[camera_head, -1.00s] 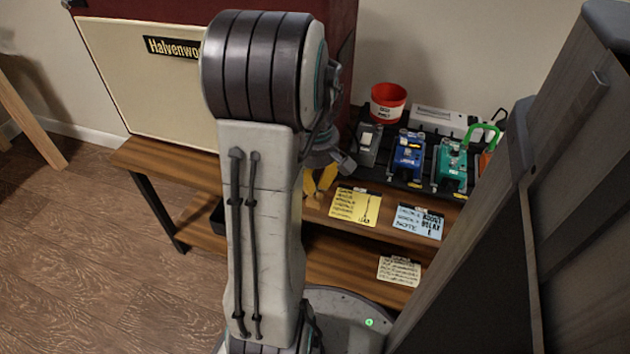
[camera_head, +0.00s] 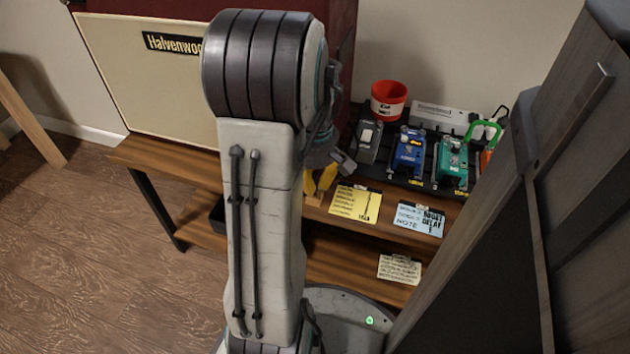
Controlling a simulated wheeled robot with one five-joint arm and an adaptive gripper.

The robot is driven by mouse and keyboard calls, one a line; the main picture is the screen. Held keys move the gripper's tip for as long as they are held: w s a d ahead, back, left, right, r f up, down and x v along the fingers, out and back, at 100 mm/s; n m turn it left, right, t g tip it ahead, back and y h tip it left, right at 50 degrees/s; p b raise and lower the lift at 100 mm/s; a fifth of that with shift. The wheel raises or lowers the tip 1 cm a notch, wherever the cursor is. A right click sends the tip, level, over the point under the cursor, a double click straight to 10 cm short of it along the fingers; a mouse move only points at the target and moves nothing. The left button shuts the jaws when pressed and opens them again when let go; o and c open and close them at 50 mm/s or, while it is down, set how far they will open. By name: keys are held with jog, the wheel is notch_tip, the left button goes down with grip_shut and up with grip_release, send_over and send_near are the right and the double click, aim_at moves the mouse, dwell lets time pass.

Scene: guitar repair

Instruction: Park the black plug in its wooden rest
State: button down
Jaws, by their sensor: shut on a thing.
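My gripper (camera_head: 321,183) shows its yellow fingers just right of my arm, low over the front edge of the wooden bench top. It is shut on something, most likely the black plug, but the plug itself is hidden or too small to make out. A small piece of light wood (camera_head: 314,200) shows just below the fingers and may be the wooden rest. My arm covers most of that area, so I cannot tell whether the plug touches the rest.
The wooden bench (camera_head: 170,159) carries a red and cream amplifier (camera_head: 140,85), a red cup (camera_head: 388,101), a grey pedal (camera_head: 367,141), a blue pedal (camera_head: 408,153) and a teal pedal (camera_head: 451,163). Yellow (camera_head: 355,204) and blue (camera_head: 418,219) cards hang at the front. A dark panel stands close at right.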

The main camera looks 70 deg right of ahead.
jog(key=shift+f+b, duration=0.5)
jog(key=shift+f, duration=0.2)
dwell(0.3)
jog(key=c, duration=0.8)
grip_release()
jog(key=shift+r, duration=0.2)
jog(key=shift+r+p, duration=3.7)
jog(key=shift+r, duration=0.15)
